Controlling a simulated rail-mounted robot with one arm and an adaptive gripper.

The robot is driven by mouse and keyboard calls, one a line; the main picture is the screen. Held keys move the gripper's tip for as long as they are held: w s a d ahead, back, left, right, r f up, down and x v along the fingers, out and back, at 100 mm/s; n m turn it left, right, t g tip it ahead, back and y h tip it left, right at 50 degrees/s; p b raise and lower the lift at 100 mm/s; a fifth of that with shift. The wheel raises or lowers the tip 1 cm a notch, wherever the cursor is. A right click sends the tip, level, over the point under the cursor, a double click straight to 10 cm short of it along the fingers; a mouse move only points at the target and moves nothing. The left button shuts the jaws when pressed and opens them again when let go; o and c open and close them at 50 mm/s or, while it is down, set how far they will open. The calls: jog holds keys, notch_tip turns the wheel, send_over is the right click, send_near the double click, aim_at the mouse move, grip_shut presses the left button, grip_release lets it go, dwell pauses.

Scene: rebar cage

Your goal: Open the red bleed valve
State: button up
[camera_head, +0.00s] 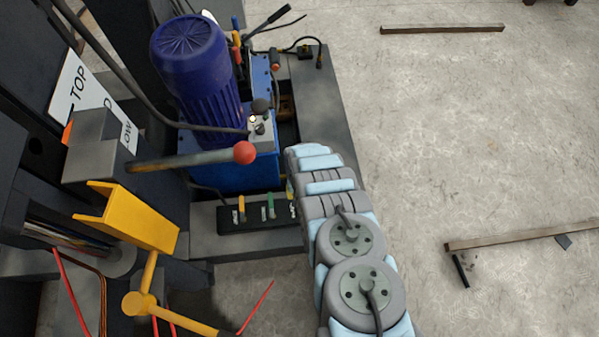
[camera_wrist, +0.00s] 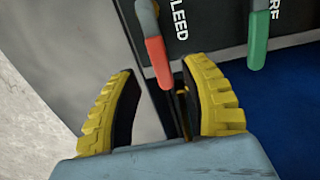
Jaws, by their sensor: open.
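The red bleed valve handle (camera_wrist: 158,62) shows in the wrist view, pointing down the picture from its pivot at the top edge, beside a black plate lettered "BLEED" (camera_wrist: 180,20). My gripper (camera_wrist: 160,67) is open, with one yellow-backed finger on each side of the red handle's lower end. Gaps show between the handle and both fingers. Whether the fingers are level with the handle in depth is hard to tell. In the head view my arm covers most of the red handle and the gripper.
A green handle (camera_wrist: 258,40) stands right of the red one; it also shows in the head view (camera_head: 270,206) near a yellow handle (camera_head: 241,208). A red-knobbed lever (camera_head: 244,152) and blue motor (camera_head: 192,70) stand nearby. Open concrete floor lies right.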

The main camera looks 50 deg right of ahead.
jog(key=shift+f+b, duration=0.7)
jog(key=shift+f, duration=0.95)
grip_shut()
